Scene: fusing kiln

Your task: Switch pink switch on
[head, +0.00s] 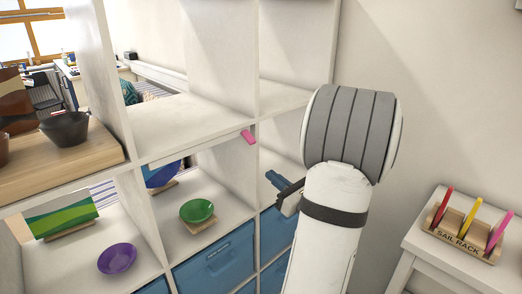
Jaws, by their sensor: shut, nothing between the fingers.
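A small pink switch (248,136) sticks out from the front edge of the shelf, beside an upright divider. It looks like a short lever; its exact setting cannot be told. My gripper (285,195) is right of and below the pink switch, in front of the lower shelf opening and apart from the switch. It is shut and holds nothing. My white and grey arm hides part of it. A short blue piece (276,179) shows at the gripper, and I cannot tell what it belongs to.
Blue bins (216,262) sit below. A sail rack (462,235) with coloured sticks stands on a white table at right.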

